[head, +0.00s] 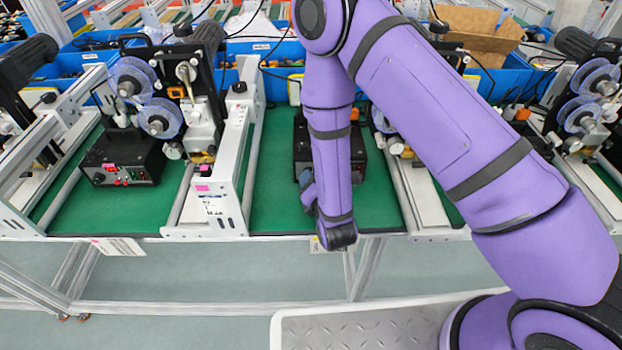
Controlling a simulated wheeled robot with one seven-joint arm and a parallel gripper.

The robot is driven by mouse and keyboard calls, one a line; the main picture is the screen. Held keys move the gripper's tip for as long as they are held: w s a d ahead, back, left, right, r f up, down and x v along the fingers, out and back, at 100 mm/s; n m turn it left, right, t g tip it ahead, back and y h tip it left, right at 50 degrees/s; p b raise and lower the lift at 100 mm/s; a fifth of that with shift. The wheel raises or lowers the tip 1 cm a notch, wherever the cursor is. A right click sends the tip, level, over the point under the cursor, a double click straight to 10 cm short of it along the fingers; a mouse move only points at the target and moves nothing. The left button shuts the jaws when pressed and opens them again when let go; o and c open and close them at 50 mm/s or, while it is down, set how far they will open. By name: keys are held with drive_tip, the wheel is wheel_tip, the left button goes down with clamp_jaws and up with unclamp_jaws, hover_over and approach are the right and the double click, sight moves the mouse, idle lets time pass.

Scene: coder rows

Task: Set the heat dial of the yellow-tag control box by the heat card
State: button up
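A black control box (301,150) sits on the green mat in the middle bay, mostly hidden behind my purple arm. Its dial, front panel and any tag on it cannot be made out. A small yellow-marked card (314,243) shows at the table's front edge beside my wrist; most of it is covered and its text cannot be read. My gripper (306,186) seems to be the grey part just left of my lower arm, in front of the middle box. Its fingers are not clear, and neither is whether it touches the box.
Another black control box (122,160) with a pink tag stands in the left bay. A white card (118,247) with a pink mark hangs below it at the table edge. A metal rail frame (241,150) separates the bays. Blue bins (262,62) line the back.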

drive_tip(key=v, duration=0.9)
drive_tip(key=shift+s, duration=0.1)
drive_tip(key=w+d+r+m+g+h, duration=0.1)
drive_tip(key=w+d+r+m+h, duration=0.3)
drive_tip(key=d+r+h, duration=0.5)
drive_tip(key=w+d+r+m+g+h, duration=0.1)
drive_tip(key=w+d+r+m+h, duration=0.2)
drive_tip(key=d+r+m+h, duration=0.6)
drive_tip(key=s+d+r+m+g, duration=0.2)
drive_tip(key=s+d+r+g, duration=0.3)
drive_tip(key=r, duration=0.3)
drive_tip(key=s+d+r+m+g+y, duration=0.5)
drive_tip(key=s+d+r+m+g, duration=0.15)
drive_tip(key=s+m+g, duration=0.35)
drive_tip(key=s+a+r+m+t+y, duration=0.4)
drive_tip(key=s+a+r+t+y, duration=0.1)
drive_tip(key=s+r+y, duration=0.3)
drive_tip(key=shift+a+t+y, duration=0.25)
drive_tip(key=shift+t+y, duration=0.45)
drive_tip(key=shift+t, duration=0.2)
